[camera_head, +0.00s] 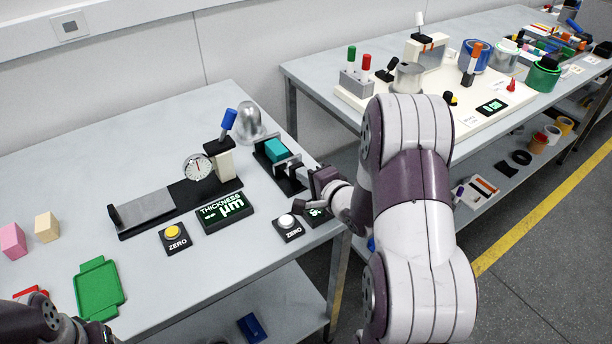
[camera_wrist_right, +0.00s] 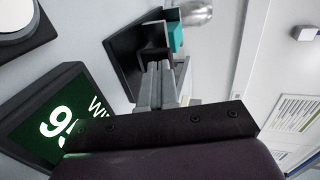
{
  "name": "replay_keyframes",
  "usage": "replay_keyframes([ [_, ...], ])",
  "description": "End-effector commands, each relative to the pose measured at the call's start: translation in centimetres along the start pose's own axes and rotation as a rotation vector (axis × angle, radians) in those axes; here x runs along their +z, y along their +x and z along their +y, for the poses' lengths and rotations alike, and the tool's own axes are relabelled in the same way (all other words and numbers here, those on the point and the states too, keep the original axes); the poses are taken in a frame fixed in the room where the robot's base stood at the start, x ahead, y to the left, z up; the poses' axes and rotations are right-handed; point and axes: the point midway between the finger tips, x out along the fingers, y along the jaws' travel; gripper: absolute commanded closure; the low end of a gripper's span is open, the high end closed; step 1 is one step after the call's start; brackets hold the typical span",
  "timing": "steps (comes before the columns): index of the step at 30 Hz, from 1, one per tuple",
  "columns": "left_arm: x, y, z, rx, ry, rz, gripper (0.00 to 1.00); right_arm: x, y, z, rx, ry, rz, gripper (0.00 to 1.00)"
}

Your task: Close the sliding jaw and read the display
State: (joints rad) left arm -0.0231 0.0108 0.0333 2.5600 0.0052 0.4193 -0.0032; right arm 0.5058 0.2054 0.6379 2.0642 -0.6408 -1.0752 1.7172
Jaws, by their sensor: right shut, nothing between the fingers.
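The width gauge has a black base (camera_head: 264,162) on the near table, with a teal block (camera_head: 277,150) in it. A grey-and-black sliding jaw (camera_head: 291,171) stands just in front of the block. My right gripper (camera_head: 302,177) is shut and empty, its fingertips at the jaw's near side; I cannot tell whether they touch. In the right wrist view the shut grey fingers (camera_wrist_right: 160,70) point toward the teal block (camera_wrist_right: 175,37). The green-lit display (camera_wrist_right: 62,122) shows a 9, then a cut-off digit and "WI"; my gripper hides the rest. My left arm's dark end is at the bottom left, its fingers unclear.
A white zero button (camera_head: 288,222) sits beside the width display (camera_head: 317,212). A thickness gauge with a dial (camera_head: 197,167), a thickness display (camera_head: 223,210) and a yellow zero button (camera_head: 174,234) are further left. A green tray (camera_head: 98,290) lies near the front. A metal dome (camera_head: 249,122) stands behind.

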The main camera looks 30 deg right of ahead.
Motion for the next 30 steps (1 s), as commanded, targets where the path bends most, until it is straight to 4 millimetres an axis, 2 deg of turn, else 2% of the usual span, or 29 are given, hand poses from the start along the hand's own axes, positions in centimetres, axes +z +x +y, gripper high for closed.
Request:
replay_keyframes([
  [9,0.0,-0.1,0.0,0.0,0.0,0.0,0.32,0.0,0.2,-0.1,0.001,0.0,-0.001,1.0],
  [15,-0.1,-0.9,0.0,0.0,0.0,0.0,0.32,0.0,2.6,-1.0,0.001,-0.001,-0.003,1.0],
  [18,-0.1,-0.9,0.0,0.0,0.0,0.0,0.32,0.0,3.1,-1.0,0.001,0.0,-0.001,1.0],
  [30,-0.1,-1.1,0.0,0.0,0.0,0.0,0.32,0.1,3.2,-1.1,0.001,-0.001,-0.001,1.0],
])
